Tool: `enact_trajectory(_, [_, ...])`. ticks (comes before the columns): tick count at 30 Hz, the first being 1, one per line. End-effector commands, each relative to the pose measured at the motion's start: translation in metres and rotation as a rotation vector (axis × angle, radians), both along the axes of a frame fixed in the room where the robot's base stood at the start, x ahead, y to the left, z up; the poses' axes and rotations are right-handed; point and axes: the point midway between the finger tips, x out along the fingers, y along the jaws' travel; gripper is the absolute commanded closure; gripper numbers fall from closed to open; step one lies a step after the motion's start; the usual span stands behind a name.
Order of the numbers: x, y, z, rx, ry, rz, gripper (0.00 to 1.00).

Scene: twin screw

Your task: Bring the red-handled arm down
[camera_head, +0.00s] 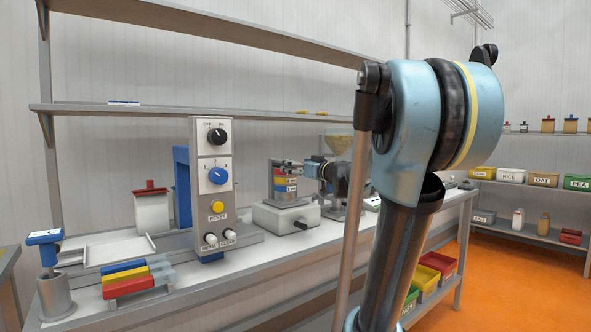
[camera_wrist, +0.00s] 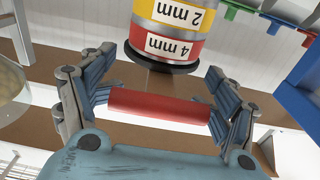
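The red handle (camera_wrist: 160,105) is a red bar that lies crosswise between the two fingers of my gripper (camera_wrist: 159,64) in the wrist view. The fingers are spread wide, one at each end of the bar. Whether they press on its ends I cannot tell. In the camera_head view, my gripper (camera_head: 318,168) is at the back of the bench, just right of the sieve stack (camera_head: 284,183). The handle and its arm cannot be made out clearly there. The stack, with its 2 mm and 4 mm labels upside down, fills the top of the wrist view (camera_wrist: 168,35).
The sieve stack stands on a grey base unit (camera_head: 286,217) on the bench. A control panel (camera_head: 214,185) with knobs and a yellow button stands left of it. A wall shelf (camera_head: 200,112) runs above. My own arm hides part of the right side.

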Motion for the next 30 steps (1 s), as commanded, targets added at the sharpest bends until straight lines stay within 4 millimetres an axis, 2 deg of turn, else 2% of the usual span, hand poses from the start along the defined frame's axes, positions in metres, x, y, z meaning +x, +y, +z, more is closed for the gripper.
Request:
enact_trajectory(20, [-0.002, -0.001, 0.000, 0.000, 0.000, 0.001, 0.00])
enact_trajectory(25, [-0.014, -0.009, -0.001, 0.000, 0.000, -0.002, 0.00])
enact_trajectory(30, [-0.034, -0.023, -0.002, 0.000, 0.000, -0.002, 0.00])
